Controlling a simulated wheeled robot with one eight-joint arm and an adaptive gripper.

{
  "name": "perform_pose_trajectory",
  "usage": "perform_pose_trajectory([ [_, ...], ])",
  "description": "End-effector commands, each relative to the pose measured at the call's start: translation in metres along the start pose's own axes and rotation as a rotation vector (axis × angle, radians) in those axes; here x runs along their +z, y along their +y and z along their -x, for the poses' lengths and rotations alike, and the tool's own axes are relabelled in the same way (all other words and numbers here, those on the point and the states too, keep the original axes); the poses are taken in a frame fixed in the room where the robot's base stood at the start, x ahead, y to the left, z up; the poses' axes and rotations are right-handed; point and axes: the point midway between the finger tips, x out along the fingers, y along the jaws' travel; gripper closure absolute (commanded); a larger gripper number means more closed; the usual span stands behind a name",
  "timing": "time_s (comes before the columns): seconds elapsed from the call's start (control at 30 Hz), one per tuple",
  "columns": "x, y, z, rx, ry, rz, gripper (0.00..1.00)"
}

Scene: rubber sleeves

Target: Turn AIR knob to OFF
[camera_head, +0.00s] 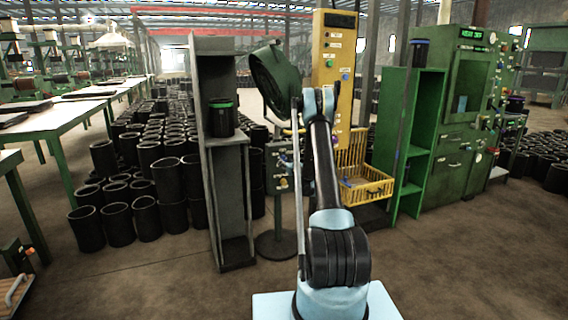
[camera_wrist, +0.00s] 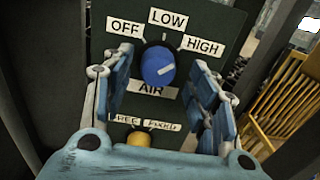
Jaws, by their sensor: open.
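The blue AIR knob (camera_wrist: 157,67) is on a dark panel (camera_wrist: 210,17) in the wrist view. White labels OFF (camera_wrist: 125,28), LOW (camera_wrist: 168,20) and HIGH (camera_wrist: 203,46) stand around it, with AIR below. The fingers cannot be made out there.
A yellow knob (camera_wrist: 138,140) sits below the AIR label. A grey shelf stand (camera_head: 215,165) is left of the panel. A yellow basket (camera_head: 368,187) and a green cabinet (camera_head: 408,135) are to the right. Stacked black sleeves (camera_head: 145,215) fill the left.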

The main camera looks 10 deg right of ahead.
Motion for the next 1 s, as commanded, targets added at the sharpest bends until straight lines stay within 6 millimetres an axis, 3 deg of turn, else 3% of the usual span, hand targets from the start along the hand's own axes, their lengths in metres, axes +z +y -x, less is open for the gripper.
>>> perform_pose_trajectory([
  [0.43,0.0001,0.0039,-0.0048,0.002,0.000,0.000,0.47],
  [0.63,0.0001,0.0038,-0.0047,0.002,0.000,0.000,0.91],
  [1.0,-0.0001,0.0028,-0.0044,0.001,0.000,0.032,0.91],
])
